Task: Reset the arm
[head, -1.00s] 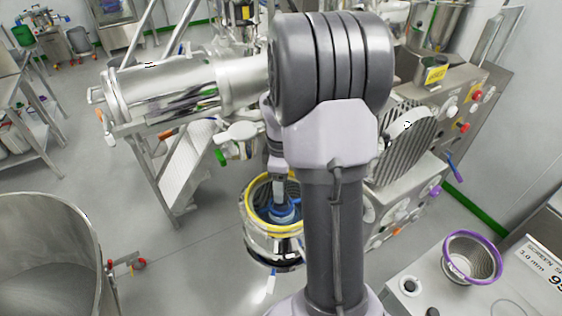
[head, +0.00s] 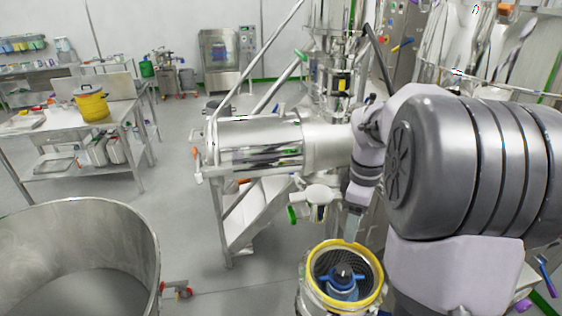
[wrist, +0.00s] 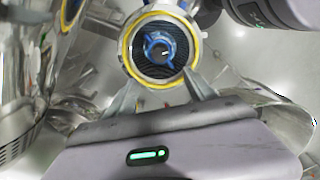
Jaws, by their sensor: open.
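My gripper (wrist: 160,90) is open, with its two fingers apart and nothing seen between them. In the head view my gripper (head: 352,222) points down above the back rim of a steel vessel with a yellow ring (head: 314,256). Inside that ring is a dark mesh with a blue hub-like part (head: 342,283). In the wrist view the yellow ring (wrist: 125,50) and the blue part (wrist: 160,48) lie beyond the fingertips. My gripper looks clear of the blue part. My arm hides the area right of the vessel.
A horizontal steel cylinder (head: 255,142) on a stand is left of my gripper. A large open steel bowl (head: 145,235) stands at the lower left. A table with a yellow pot (head: 91,104) is farther back. Open floor (head: 215,290) lies between bowl and vessel.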

